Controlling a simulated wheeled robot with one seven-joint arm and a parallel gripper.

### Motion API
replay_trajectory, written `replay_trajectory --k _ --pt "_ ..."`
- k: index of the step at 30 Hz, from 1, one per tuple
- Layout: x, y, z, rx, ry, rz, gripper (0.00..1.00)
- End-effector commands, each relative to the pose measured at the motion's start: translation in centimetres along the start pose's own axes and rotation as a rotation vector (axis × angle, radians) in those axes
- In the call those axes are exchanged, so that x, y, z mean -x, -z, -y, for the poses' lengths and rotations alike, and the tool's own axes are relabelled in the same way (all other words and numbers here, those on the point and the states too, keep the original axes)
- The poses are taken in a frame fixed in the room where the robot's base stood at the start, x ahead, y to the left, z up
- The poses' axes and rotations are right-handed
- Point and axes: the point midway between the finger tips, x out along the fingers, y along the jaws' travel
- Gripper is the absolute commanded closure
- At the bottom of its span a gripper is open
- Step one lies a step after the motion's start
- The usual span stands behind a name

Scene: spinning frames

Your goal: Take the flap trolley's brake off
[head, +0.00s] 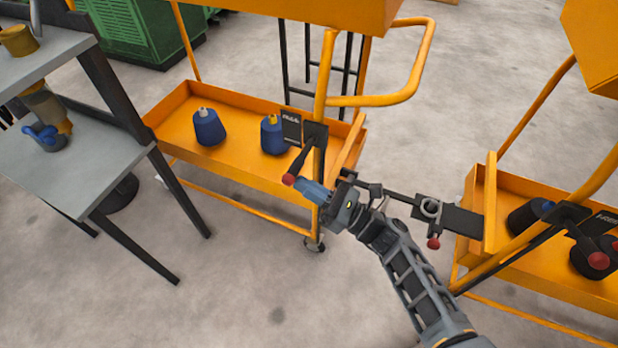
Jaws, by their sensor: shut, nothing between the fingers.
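An orange trolley (235,165) stands in the middle, with a curved push handle (408,92). A black bracket (315,132) on its upright carries a black lever, slanting down and left to a red knob (289,179). A small lettered black plate (291,127) sits beside the bracket; I cannot read it surely. My gripper (310,192) is shut and empty, its blue fingers just right of and below the red knob. I cannot tell whether they touch it. Which trolley is the flap trolley is not clear from this view.
A second orange trolley (480,205) stands at right, with its own red-knobbed lever (598,260). Blue cones (208,128) sit on the middle trolley's shelf. A grey bench (95,165) is at left.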

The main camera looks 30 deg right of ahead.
Motion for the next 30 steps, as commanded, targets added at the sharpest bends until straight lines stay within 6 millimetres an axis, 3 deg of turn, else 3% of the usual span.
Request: replay_trajectory --k 1,3,13,30 --pt "-0.5 -1.4 -0.3 -0.041 0.013 0.0 1.0" --pt "-0.7 -2.0 -0.4 -0.1 0.034 0.0 1.0" --pt "-1.5 -4.1 -0.3 -0.318 0.111 0.0 1.0" --pt "-1.8 -5.1 0.0 -0.312 0.109 0.0 1.0"
